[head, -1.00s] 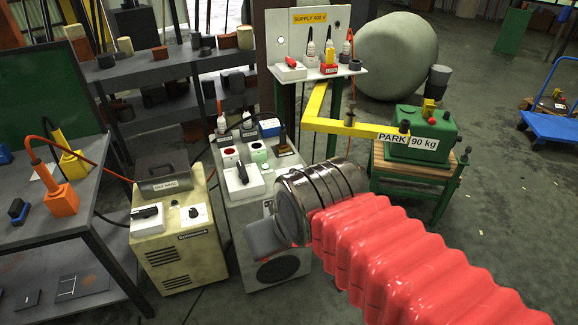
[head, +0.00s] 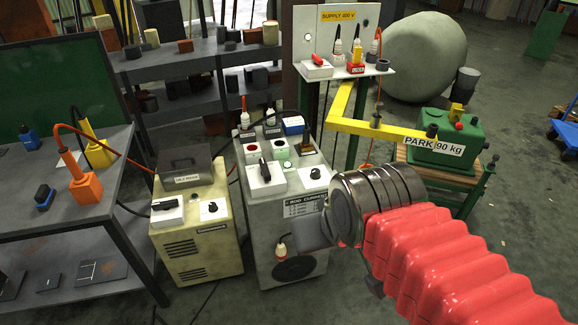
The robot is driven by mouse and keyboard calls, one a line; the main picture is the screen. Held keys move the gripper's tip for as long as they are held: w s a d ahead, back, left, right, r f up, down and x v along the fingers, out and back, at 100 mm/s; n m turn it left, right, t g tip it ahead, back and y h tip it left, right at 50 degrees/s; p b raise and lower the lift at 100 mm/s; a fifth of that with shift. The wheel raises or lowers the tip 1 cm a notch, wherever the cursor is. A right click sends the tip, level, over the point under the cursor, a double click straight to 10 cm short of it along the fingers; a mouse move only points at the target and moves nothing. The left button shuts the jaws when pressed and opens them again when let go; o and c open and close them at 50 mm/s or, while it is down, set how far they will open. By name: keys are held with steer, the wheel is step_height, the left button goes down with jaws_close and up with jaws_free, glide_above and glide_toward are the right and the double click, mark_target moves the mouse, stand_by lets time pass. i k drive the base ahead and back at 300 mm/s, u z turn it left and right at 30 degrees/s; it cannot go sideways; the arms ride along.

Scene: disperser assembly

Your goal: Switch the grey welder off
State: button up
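The grey welder (head: 265,225) stands in the middle, a grey cabinet with a rod current chart (head: 305,205) on its front. On its sloping top a white plate (head: 272,182) carries a black rotary switch (head: 265,170), its handle pointing roughly away from me. Beside it sits a second white plate with a black knob (head: 315,173). A red button (head: 252,150) and a green button (head: 281,152) lie behind the switch. My gripper (head: 309,232) is before the welder's right front, lower than the switch and apart from it. Its fingers are not clearly visible.
A cream welder (head: 198,245) with its own black switch (head: 167,204) stands close on the left. A grey bench (head: 95,215) holds orange and yellow plugs. A yellow arm (head: 375,127) and green 90 kg block (head: 452,143) are at the right. A supply board (head: 338,50) stands behind.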

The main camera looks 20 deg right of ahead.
mark_target(265, 172)
steer(key=u, duration=0.05)
steer(key=i, duration=1.3)
steer(key=z, duration=0.1)
